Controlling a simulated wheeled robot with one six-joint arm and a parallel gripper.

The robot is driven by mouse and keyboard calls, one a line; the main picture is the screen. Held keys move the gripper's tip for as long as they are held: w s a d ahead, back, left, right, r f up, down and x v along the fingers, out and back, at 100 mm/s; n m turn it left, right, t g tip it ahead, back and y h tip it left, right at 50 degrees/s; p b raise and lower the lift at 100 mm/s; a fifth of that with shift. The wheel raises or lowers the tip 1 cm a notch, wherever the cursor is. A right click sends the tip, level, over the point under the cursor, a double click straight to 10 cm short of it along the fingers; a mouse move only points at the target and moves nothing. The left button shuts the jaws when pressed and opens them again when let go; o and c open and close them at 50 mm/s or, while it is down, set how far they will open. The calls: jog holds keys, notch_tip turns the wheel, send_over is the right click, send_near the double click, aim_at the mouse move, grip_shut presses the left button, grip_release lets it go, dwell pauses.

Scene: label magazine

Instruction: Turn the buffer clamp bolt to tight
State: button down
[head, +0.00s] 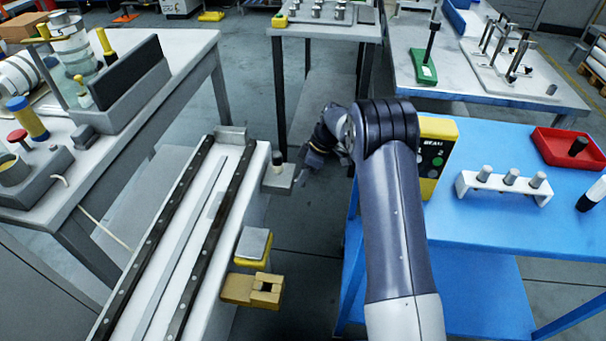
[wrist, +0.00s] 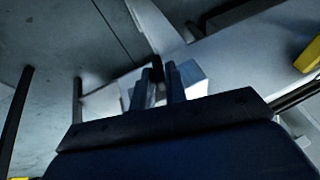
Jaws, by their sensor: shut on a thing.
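The buffer clamp bolt (head: 277,161) is a small dark upright post with a pale top. It stands on a grey bracket (head: 279,180) at the far right side of the rail unit. My gripper (head: 300,165) reaches in from the right at the bolt's height, its fingers partly hidden by my wrist. In the wrist view, my two fingers (wrist: 159,84) are close together on a small dark piece (wrist: 156,67), which looks like the bolt. The pale bracket lies beyond them. The bolt's turn angle cannot be read.
The long rail unit (head: 180,240) has a yellow-sided block (head: 253,245) and a tan block (head: 252,290) on its near right side. A blue table (head: 480,220) stands on the right with a yellow button box (head: 436,155). Open floor lies between.

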jog(key=g, duration=0.2)
jog(key=m+g+y, duration=0.1)
jog(key=g, duration=0.1)
jog(key=shift+w+f, duration=0.2)
jog(key=shift+w, duration=0.15)
jog(key=shift+g, duration=0.4)
jog(key=shift+w+r, duration=0.1)
jog(key=shift+r, duration=0.05)
dwell(2.0)
jog(key=c, duration=1.5)
grip_release()
notch_tip(320, 180, up, 10)
jog(key=shift+f+p, duration=0.1)
jog(key=shift+p, duration=0.4)
